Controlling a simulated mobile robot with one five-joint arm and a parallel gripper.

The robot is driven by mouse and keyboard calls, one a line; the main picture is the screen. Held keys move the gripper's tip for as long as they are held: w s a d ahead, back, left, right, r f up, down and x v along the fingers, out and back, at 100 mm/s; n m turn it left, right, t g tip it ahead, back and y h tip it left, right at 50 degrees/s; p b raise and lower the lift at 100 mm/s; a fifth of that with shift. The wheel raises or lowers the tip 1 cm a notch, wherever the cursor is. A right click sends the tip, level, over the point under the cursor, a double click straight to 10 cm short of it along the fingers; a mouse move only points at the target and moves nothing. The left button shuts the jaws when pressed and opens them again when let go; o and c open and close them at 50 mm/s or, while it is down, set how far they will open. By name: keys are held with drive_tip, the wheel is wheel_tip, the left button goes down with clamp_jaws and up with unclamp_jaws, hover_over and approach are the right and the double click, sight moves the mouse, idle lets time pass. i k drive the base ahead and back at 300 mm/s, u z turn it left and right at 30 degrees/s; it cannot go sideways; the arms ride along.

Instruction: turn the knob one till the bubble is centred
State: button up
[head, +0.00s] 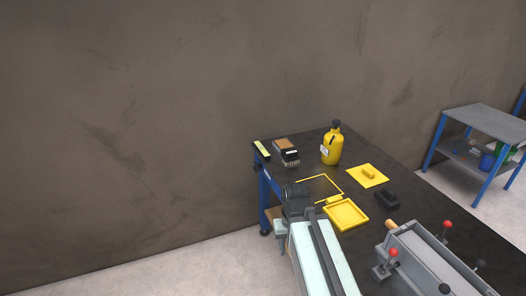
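A grey metal machine (430,262) stands at the bottom right of the head view, cut off by the frame. It carries levers with red ball ends (447,224) and dark round knobs (444,288). I cannot tell which is knob one. A small yellow bar with a dark end (262,149) lies at the table's far left corner; I cannot tell whether it is a level, and no bubble can be made out. My arm reaches up from the bottom centre, its dark end (295,197) over the table's left edge, left of the machine. The fingers cannot be made out.
The black-topped table (310,160) with blue legs holds a yellow bottle (331,147), a brush-like block (286,152), a yellow plate with a handle (368,175), a yellow tray (345,214) and a black block (388,199). A blue-legged shelf (482,121) stands at right.

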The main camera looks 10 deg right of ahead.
sight(255, 167)
drive_tip(key=u, duration=0.25)
drive_tip(key=i, duration=0.6)
drive_tip(key=u, duration=0.85)
drive_tip(key=i, duration=1.7)
drive_tip(key=u, duration=0.5)
